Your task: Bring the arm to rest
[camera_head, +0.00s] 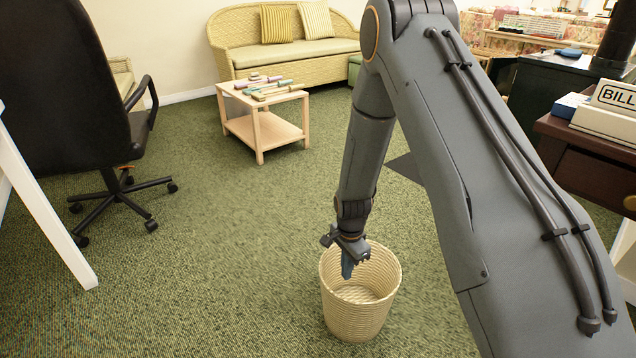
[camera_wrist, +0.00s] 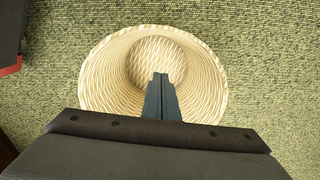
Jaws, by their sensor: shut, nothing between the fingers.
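My arm reaches down across the right half of the head view, with its elbow at the top. My gripper (camera_head: 347,272) points down at the mouth of a wicker basket (camera_head: 358,318) on the carpet. In the wrist view my gripper (camera_wrist: 160,78) is shut, its fingers together with nothing between them, over the basket (camera_wrist: 100,75). The part of the basket's inside that shows looks empty; the fingers and wrist hide some of it.
A black office chair (camera_head: 75,85) and a white table leg (camera_head: 50,225) stand at left. A low wooden table (camera_head: 262,130) with several small items stands before a wicker sofa (camera_head: 290,55). A dark wood desk (camera_head: 590,165) stands at right. Green carpet is clear between.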

